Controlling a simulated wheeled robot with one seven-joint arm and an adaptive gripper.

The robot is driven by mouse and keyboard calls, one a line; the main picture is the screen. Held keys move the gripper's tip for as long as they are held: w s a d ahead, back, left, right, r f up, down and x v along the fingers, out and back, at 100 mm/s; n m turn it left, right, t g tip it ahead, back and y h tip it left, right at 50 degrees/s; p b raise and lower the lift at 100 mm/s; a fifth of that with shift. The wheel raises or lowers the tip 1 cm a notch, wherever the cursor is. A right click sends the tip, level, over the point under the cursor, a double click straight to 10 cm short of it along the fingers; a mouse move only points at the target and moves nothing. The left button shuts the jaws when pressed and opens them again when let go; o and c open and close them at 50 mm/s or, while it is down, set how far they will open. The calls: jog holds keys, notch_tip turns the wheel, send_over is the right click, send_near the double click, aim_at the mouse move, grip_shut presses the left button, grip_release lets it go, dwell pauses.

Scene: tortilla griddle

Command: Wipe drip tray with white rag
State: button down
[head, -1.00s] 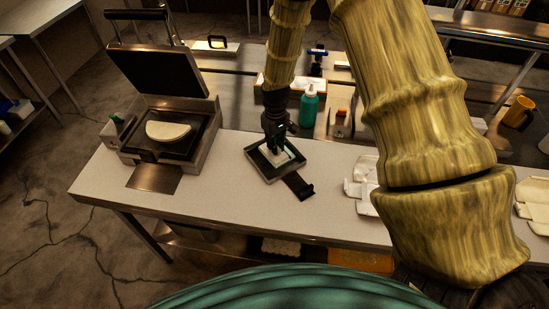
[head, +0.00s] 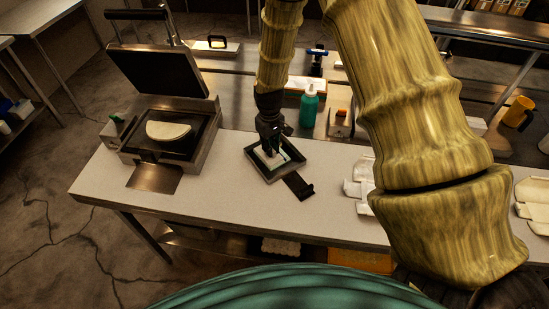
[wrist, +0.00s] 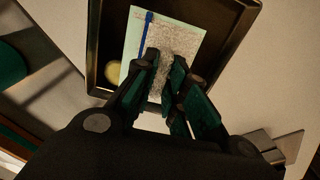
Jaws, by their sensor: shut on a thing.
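My gripper (head: 270,148) points down over a dark square tray (head: 291,171) in the middle of the white counter. In the wrist view my gripper (wrist: 166,63) is shut on a pale, speckled cloth-like piece that looks like the white rag (wrist: 174,42). The rag lies over a pale sheet inside the tray (wrist: 93,60); whether it presses down is unclear. A flat shiny metal plate (head: 154,178) lies in front of the open griddle (head: 177,127) and may be the drip tray.
A teal bottle (head: 309,105) stands behind. White containers (head: 361,182) are right. Counter between plate and tray is clear.

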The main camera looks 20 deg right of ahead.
jog(key=shift+d, duration=0.1)
jog(key=shift+w+d, duration=0.1)
jog(key=shift+d, duration=1.1)
jog(key=c, duration=1.7)
grip_release()
jog(key=shift+f, duration=0.1)
jog(key=shift+f, duration=0.5)
grip_shut()
jog(key=shift+r, duration=0.1)
jog(key=shift+r+p, duration=1.25)
jog(key=shift+r, duration=1.2)
